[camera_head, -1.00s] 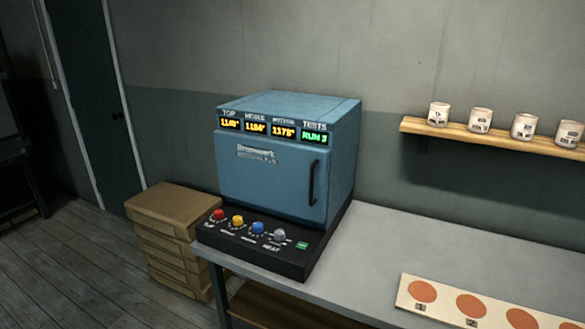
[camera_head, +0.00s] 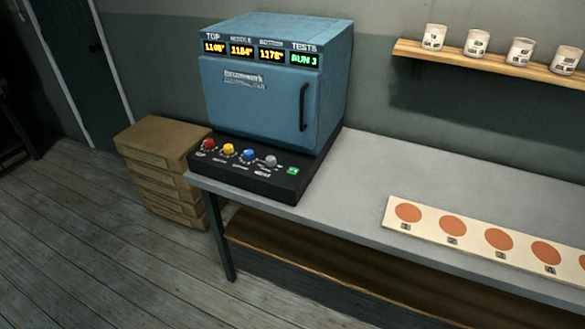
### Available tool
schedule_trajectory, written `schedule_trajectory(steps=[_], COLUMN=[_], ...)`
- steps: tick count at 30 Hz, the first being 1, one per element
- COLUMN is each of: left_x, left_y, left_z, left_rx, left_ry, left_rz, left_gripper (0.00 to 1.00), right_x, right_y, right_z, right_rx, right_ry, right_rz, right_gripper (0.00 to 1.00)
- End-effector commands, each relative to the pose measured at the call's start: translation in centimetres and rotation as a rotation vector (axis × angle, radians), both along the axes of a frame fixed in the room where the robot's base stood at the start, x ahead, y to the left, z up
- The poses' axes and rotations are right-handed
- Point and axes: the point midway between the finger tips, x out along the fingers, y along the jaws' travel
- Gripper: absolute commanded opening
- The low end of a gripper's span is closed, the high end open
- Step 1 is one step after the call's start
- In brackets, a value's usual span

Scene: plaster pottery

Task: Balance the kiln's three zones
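The blue kiln (camera_head: 262,105) stands on the left end of the grey table with its door closed. Its top displays (camera_head: 258,51) are labelled TOP, MIDDLE, BOTTOM and TESTS. They seem to read 1148°, 1184°, 1178° and, in green, RUN 3; the first is hard to read. On the black control panel (camera_head: 285,188) below are a red knob (camera_head: 208,144), a yellow knob (camera_head: 228,149), a blue knob (camera_head: 249,155), a grey knob (camera_head: 271,161) and a green button (camera_head: 293,170). Neither gripper is in view.
A white board (camera_head: 465,250) with several orange discs lies on the table (camera_head: 365,170) at right. Several labelled cups (camera_head: 477,42) stand on a wooden wall shelf (camera_head: 500,66). Stacked brown boxes (camera_head: 160,170) stand left of the table. The table between kiln and board is clear.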

Motion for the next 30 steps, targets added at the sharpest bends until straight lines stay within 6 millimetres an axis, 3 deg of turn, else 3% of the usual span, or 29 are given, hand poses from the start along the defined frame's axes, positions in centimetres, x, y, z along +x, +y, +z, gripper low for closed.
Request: schedule_trajectory(steps=[11, 20, 30], left_x=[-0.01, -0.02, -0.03], left_y=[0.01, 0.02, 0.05], left_z=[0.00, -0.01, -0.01], left_rx=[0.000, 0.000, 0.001], left_ry=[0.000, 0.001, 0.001], left_rz=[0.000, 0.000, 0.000], left_gripper=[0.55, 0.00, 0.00], right_x=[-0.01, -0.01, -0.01], right_y=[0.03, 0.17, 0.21], right_z=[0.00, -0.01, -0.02], right_rx=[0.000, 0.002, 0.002], right_ry=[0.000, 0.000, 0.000], right_rz=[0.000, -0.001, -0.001], right_gripper=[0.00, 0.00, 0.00])
